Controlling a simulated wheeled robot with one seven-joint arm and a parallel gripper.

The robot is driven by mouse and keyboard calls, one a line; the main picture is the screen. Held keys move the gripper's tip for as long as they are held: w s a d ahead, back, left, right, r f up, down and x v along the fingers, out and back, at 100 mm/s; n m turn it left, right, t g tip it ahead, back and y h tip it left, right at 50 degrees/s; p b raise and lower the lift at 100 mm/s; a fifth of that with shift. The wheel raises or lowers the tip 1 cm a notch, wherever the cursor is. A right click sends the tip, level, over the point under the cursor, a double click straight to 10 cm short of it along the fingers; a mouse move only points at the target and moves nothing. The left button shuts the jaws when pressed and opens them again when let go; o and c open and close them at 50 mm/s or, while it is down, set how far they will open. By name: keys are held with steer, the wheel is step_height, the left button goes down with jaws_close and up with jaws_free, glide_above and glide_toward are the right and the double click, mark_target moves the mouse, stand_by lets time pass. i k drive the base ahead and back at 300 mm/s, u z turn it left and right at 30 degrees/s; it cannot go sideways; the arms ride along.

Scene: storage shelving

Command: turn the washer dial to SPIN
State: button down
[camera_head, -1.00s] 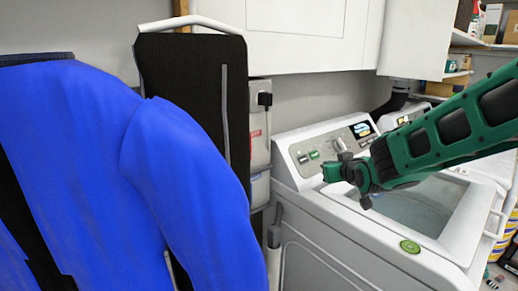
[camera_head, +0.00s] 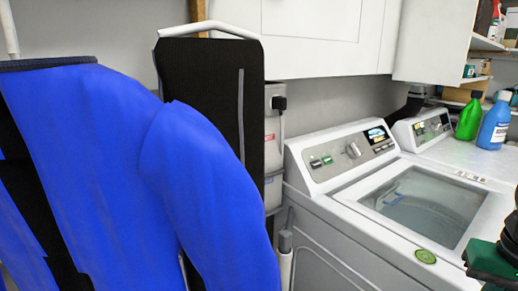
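The washer (camera_head: 345,215) is a white top-loader right of centre, with its glass lid (camera_head: 425,203) closed. Its slanted control panel (camera_head: 345,155) at the back carries a round grey dial (camera_head: 353,150), small green and grey buttons to the left and a lit display to the right. The setting that the dial points at is too small to read. Part of my green and black arm shows at the lower right edge, well right of the dial. My gripper's fingers are not in view.
A large blue jacket (camera_head: 150,170) fills the left foreground, beside a black ironing board (camera_head: 205,95). White cabinets (camera_head: 320,35) hang above the washer. A second machine (camera_head: 425,127) stands to the right, with green (camera_head: 468,118) and blue (camera_head: 494,125) bottles. The space before the dial is clear.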

mark_target(353, 151)
steer(key=u, duration=0.8)
steer(key=k, duration=1)
steer(key=z, duration=1.15)
steer(key=i, duration=1)
